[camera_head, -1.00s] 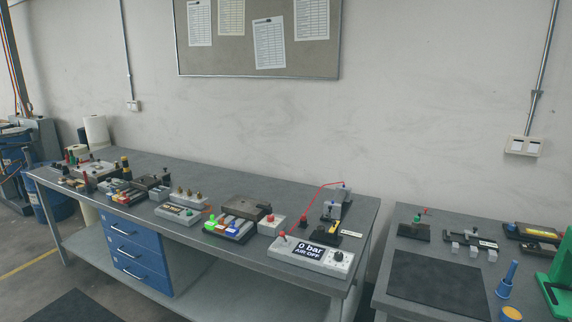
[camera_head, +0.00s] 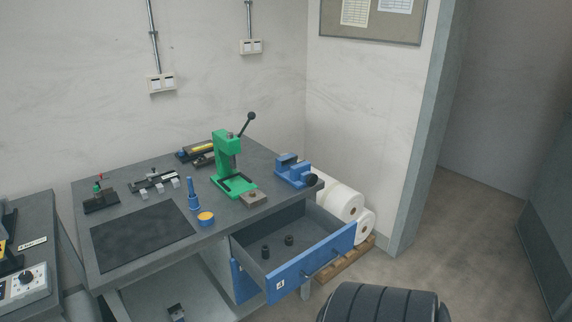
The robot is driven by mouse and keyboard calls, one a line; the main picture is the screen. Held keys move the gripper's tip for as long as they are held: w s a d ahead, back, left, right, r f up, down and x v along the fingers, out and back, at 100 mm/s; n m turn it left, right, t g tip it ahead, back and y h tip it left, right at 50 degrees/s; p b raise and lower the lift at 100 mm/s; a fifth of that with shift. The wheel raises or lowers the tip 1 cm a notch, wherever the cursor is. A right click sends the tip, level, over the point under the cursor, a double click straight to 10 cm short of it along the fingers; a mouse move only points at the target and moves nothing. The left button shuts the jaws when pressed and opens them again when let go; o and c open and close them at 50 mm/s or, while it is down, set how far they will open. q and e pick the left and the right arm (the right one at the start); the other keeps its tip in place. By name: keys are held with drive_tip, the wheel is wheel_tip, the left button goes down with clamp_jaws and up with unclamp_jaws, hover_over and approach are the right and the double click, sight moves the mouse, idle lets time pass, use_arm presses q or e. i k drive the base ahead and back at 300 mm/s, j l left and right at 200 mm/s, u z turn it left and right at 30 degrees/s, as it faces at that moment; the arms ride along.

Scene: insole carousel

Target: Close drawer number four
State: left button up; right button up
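An open blue-fronted drawer (camera_head: 318,262) sticks out under the right part of the workbench in the head view. A white label with a "4" sits on its front, low and left, and a dark handle is fixed on the front. A blue cabinet front shows below and to the left, partly hidden by the drawer. Neither of my grippers shows.
The workbench (camera_head: 140,166) carries a green press (camera_head: 228,165), a blue vise (camera_head: 293,171), a blue cylinder tool, a yellow-topped pot and a black mat (camera_head: 143,236). White rolls (camera_head: 340,200) lie on a pallet right of the bench. Floor at the right is clear.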

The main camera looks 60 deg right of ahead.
sight(321, 238)
drive_tip(key=z, duration=2.25)
